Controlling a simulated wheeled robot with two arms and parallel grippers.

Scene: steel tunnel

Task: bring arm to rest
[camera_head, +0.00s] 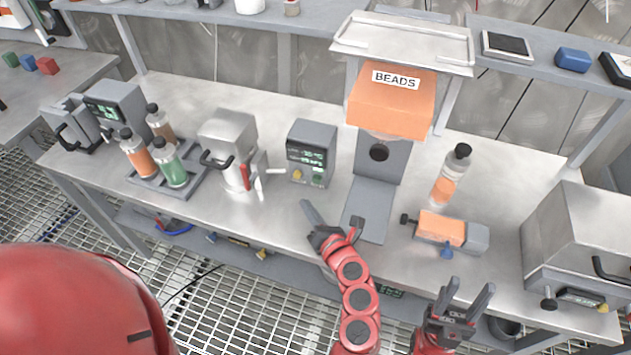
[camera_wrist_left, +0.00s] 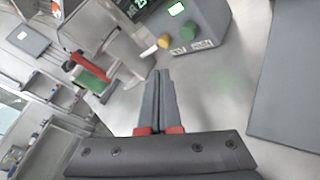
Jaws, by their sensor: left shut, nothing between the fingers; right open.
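My left gripper (camera_head: 307,206) is shut and empty above the front part of the steel bench (camera_head: 275,212), left of the bead dispenser's grey base. In the left wrist view its two fingers (camera_wrist_left: 158,75) lie together over bare bench top, with the grey control box at upper right of them. My red left arm bends back from it toward the bench's front edge. My right gripper (camera_head: 471,288) is open and empty, in front of the orange-topped device, near the bench's front edge.
The dispenser with its orange BEADS box (camera_head: 392,100) stands behind my left gripper. A grey control box (camera_head: 311,153), a metal pot machine (camera_head: 228,150) and a bottle tray (camera_head: 190,185) stand to the left. An orange-topped device (camera_head: 445,228), a bottle (camera_head: 451,178) and a steel oven (camera_head: 580,240) stand right.

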